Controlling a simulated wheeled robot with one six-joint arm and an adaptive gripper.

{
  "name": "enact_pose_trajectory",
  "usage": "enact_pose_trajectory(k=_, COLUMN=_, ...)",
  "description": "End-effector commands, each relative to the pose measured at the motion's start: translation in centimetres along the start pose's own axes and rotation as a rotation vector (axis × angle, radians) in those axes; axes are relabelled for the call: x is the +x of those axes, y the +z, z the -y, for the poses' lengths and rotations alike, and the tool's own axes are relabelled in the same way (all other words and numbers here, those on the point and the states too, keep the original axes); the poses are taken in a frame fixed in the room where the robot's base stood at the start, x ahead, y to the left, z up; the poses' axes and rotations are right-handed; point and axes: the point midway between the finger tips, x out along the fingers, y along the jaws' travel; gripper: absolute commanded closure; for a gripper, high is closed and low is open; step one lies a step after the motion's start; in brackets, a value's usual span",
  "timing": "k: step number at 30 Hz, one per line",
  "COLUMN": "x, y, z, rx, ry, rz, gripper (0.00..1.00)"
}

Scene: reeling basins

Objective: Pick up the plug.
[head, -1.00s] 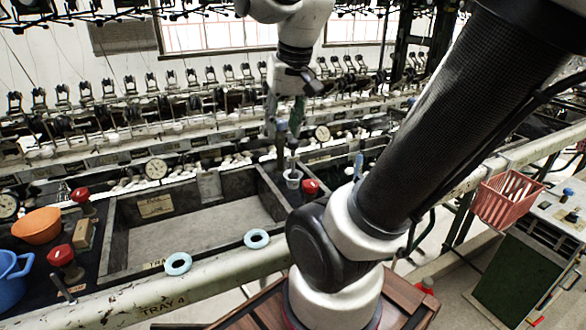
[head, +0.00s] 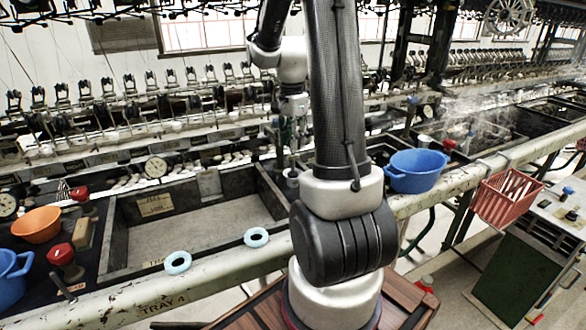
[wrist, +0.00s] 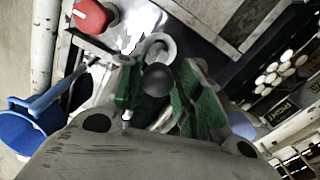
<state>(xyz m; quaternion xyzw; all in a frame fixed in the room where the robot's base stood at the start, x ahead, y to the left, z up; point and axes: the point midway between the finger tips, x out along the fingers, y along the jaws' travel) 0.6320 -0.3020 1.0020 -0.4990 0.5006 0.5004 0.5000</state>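A dark grey round-topped piece, which looks like the plug (wrist: 158,80), shows in the wrist view between the two green fingers of my gripper (wrist: 165,92). The fingers stand apart on either side of it, and I see no clear grip on it. Its lower part is hidden. In the head view my gripper (head: 292,145) points down at the right end of the tray basin, partly beside my arm. The plug cannot be made out clearly there.
A white ring-like cup (wrist: 160,46) and a red knob (wrist: 90,15) are close to my gripper. A blue basin (head: 417,171) stands to the right. Two pale blue rings (head: 178,262) lie on the front rail. An orange bowl (head: 37,225) is far left.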

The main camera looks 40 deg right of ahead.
Motion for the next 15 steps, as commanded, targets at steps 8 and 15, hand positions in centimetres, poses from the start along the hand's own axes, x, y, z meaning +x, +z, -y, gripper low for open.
enact_pose_trajectory(k=8, x=2.8, y=-0.1, z=-0.1, rx=-0.002, ry=0.001, rz=0.000, gripper=0.65)
enact_pose_trajectory(k=15, x=6.3, y=-0.3, z=-0.2, rx=-0.003, ry=0.000, rz=0.000, gripper=0.65)
